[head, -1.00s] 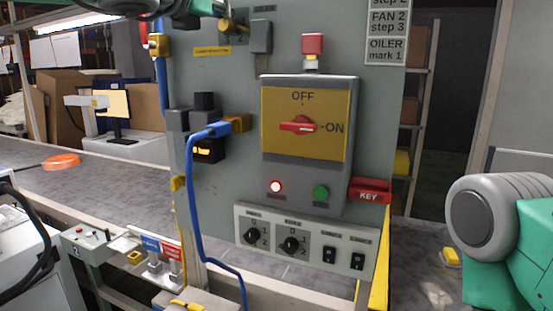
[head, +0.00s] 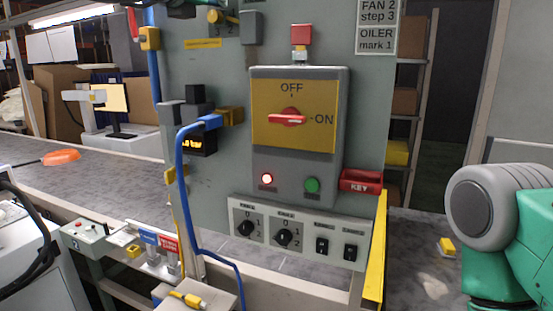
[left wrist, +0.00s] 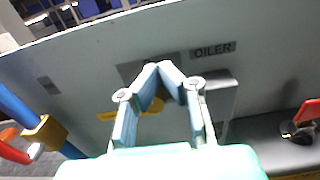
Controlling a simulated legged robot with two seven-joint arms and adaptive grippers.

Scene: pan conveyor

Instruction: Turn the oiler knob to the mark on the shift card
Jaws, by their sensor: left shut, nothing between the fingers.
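The yellow oiler knob (head: 216,16) is at the top edge of the head view, on the grey panel (head: 215,75) beside a small grey box (head: 251,27). Its pointing direction is unclear. The shift card (head: 376,40) reads "OILER mark 1" at its bottom. In the left wrist view, my left gripper (left wrist: 160,68) is shut and empty in front of the panel, below and left of the OILER label (left wrist: 214,48). A yellow part (left wrist: 156,104), probably the knob, shows between its fingers, partly hidden; contact cannot be told. My right gripper is out of view.
A switch box (head: 292,170) with a red handle sits mid-panel, with a red KEY holder (head: 361,181) beside it. A row of knobs and switches (head: 300,238) is below. A blue hose (head: 190,180) hangs at left. The conveyor (head: 95,185) runs behind.

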